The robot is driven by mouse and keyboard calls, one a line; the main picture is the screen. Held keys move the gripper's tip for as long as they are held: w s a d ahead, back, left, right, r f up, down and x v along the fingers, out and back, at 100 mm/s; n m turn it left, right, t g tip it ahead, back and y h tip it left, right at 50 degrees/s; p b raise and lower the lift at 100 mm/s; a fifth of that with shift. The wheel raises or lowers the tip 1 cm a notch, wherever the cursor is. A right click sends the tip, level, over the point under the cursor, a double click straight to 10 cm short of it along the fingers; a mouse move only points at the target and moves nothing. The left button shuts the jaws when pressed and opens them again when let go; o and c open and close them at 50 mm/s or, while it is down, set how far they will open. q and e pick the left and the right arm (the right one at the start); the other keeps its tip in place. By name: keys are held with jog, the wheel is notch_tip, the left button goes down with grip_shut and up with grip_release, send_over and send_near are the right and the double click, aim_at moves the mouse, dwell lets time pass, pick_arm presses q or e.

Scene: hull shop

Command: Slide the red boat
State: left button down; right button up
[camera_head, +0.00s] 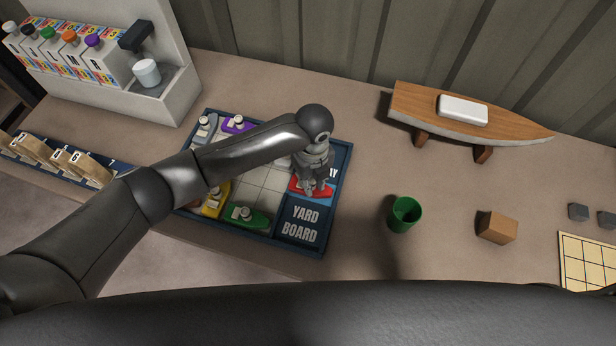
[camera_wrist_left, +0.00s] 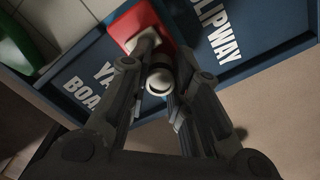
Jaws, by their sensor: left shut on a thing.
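The red boat (camera_head: 311,187) lies at the right side of the blue-framed yard board (camera_head: 303,222), in the light blue part by the slipway lettering. My left gripper (camera_head: 316,184) is over it, shut on it from above. In the left wrist view the red hull (camera_wrist_left: 131,22) shows behind the fingers, and a white knob (camera_wrist_left: 159,80) sits between them. The fingers of the left gripper (camera_wrist_left: 155,88) reach down to the boat. A purple boat (camera_head: 236,124), a yellow boat (camera_head: 213,199) and a green boat (camera_head: 247,216) are also on the board. My left arm hides part of the board.
A green cup (camera_head: 404,214) and a brown box (camera_head: 497,227) stand right of the board. A wooden boat model (camera_head: 470,118) is at the back. A dispenser (camera_head: 150,85) stands back left, and a numbered rack (camera_head: 62,160) is at the left. Bare bench lies between board and cup.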

aim_at(314, 181)
pick_arm(q)
jog(key=shift+s+d, duration=0.1)
jog(key=shift+d, duration=0.1)
jog(key=c, duration=1.3)
grip_release()
jog(key=shift+d, duration=0.1)
jog(key=shift+r, duration=0.1)
notch_tip(314, 181, up, 12)
jog(key=shift+f, duration=0.1)
